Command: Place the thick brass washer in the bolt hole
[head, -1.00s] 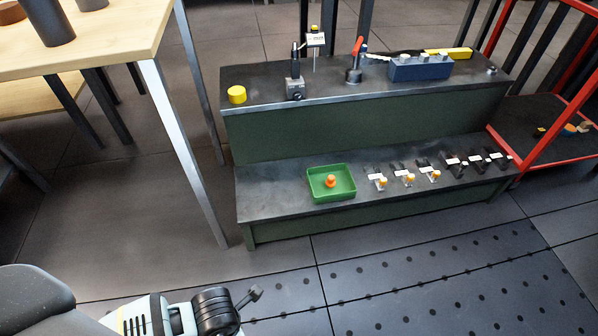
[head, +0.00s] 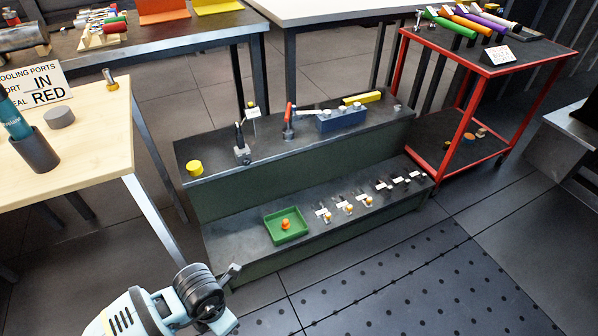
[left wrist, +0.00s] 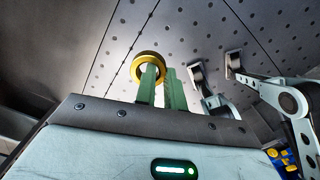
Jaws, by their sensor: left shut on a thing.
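In the left wrist view, the thick brass washer (left wrist: 135,66) is a gold ring held at the tips of the green fingers of my left gripper (left wrist: 158,72). The gripper is shut on it, with the dark dotted floor behind. Part of the washer is hidden by a finger. In the head view, pale blue and black parts of my left arm show at the bottom left, but the washer and fingertips cannot be made out. I cannot pick out the bolt hole in either view. My right gripper cannot be identified.
A dark two-step bench (head: 300,165) carries a yellow cylinder (head: 194,167), a blue block (head: 341,118) and a green tray (head: 300,233). A wooden table (head: 105,150) stands left, a red-framed cart (head: 462,132) right. Open floor (head: 400,270) lies in front.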

